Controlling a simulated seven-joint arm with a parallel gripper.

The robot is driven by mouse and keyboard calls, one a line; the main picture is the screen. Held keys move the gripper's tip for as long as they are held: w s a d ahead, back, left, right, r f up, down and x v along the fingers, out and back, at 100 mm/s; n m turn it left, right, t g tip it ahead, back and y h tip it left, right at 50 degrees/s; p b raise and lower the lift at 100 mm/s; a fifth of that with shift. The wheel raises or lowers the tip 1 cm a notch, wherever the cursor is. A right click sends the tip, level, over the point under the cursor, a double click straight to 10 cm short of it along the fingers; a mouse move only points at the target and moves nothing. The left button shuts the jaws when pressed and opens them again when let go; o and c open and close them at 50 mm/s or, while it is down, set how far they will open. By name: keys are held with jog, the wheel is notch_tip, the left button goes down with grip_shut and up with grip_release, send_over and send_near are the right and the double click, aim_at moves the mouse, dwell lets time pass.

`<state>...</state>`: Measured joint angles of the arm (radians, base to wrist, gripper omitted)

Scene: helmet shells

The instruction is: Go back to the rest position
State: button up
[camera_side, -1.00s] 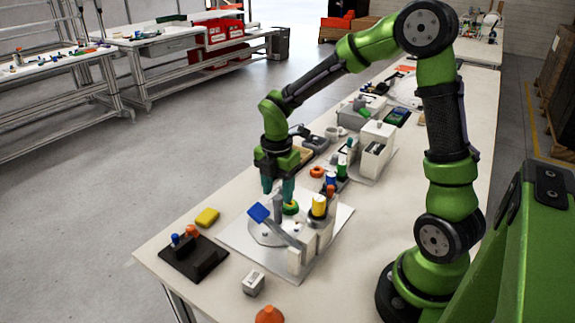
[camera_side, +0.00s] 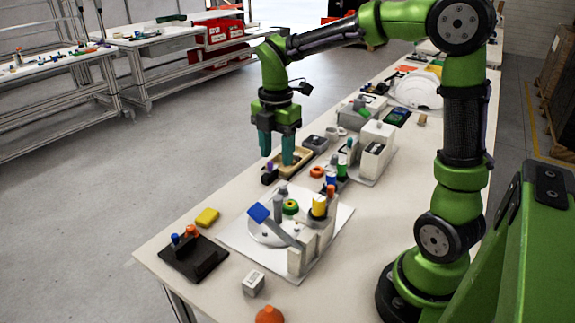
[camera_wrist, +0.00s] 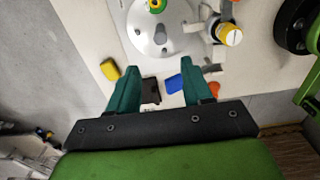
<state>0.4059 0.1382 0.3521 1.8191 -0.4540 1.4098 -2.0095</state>
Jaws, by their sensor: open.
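My gripper (camera_side: 277,150) hangs from my green arm with its two teal fingers pointing down. It is open and empty, raised above the table behind the white fixture plate (camera_side: 238,238). In the wrist view my gripper (camera_wrist: 160,78) has its fingers spread apart with nothing between them. A green ring-shaped part (camera_side: 290,207) sits on the fixture's round disc, apart from the fingers. It shows at the top of the wrist view (camera_wrist: 157,5), on the round metal disc (camera_wrist: 150,35).
The fixture carries a blue angled piece (camera_side: 258,213) and a yellow cylinder (camera_side: 319,205). A yellow block (camera_side: 207,217), a dark holder (camera_side: 195,258) and a small grey box (camera_side: 253,283) stand near the front. More fixtures (camera_side: 374,150) line the table behind. The air around my gripper looks clear.

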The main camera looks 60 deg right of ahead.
jog(key=s+a+r+m+t+y, duration=0.1)
jog(key=s+a+r+m+t, duration=0.1)
jog(key=s+m, duration=0.4)
jog(key=s+a+r+m+t+y, duration=0.1)
jog(key=s+a+m+t, duration=0.3)
jog(key=m, duration=1.2)
jog(key=s+r+t, duration=0.1)
jog(key=s, duration=0.2)
jog(key=shift+a+r, duration=0.15)
jog(key=shift+r, duration=0.05)
